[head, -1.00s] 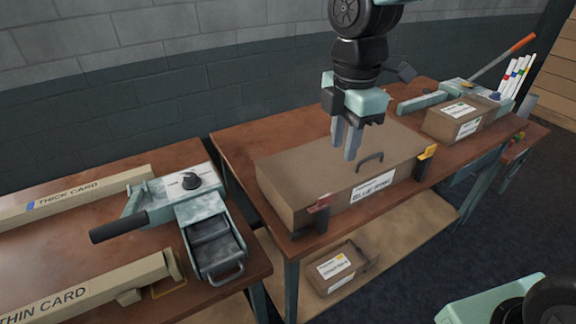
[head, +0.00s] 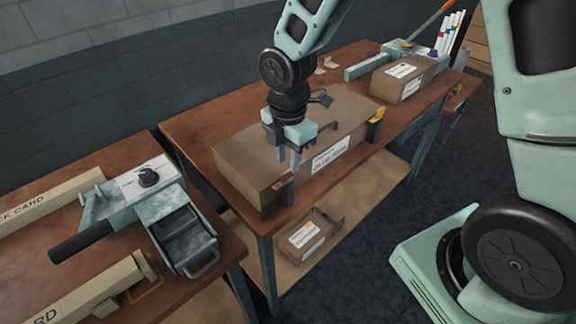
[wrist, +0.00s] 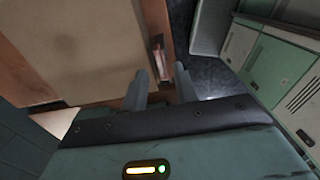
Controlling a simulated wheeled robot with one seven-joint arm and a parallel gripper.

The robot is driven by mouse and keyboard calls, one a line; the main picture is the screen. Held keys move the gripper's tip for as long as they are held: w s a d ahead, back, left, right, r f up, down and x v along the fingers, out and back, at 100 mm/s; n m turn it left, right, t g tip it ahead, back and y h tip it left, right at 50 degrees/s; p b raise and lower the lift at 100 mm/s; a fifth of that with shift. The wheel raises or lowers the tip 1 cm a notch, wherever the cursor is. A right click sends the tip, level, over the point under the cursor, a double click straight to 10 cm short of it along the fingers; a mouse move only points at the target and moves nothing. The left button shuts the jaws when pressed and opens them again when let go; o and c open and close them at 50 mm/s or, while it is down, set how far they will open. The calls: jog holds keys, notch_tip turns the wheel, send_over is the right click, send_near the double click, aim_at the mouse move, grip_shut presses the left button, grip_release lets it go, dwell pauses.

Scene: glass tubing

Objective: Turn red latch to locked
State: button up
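The red latch (head: 285,181) is at the left front corner of a large brown box (head: 240,160) on the middle bench. It also shows in the wrist view (wrist: 157,48), upright in the picture, just beyond the gap between my fingers. My gripper (head: 287,163) points down at that corner, its fingertips close above the latch in the head view. In the wrist view my gripper (wrist: 160,78) is open, with a clear gap between the fingers. I see no contact with the latch. The fingers partly hide the latch's upper end in the head view.
A yellow latch (head: 376,115) sits at the box's right front corner, beyond a white label (head: 332,157). A smaller box (head: 401,80) stands farther right. Another box (head: 311,230) lies on the lower shelf. A clamp-like device (head: 150,200) occupies the left bench.

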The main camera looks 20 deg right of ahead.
aim_at(288, 171)
jog(key=shift+f, duration=1.8)
grip_shut()
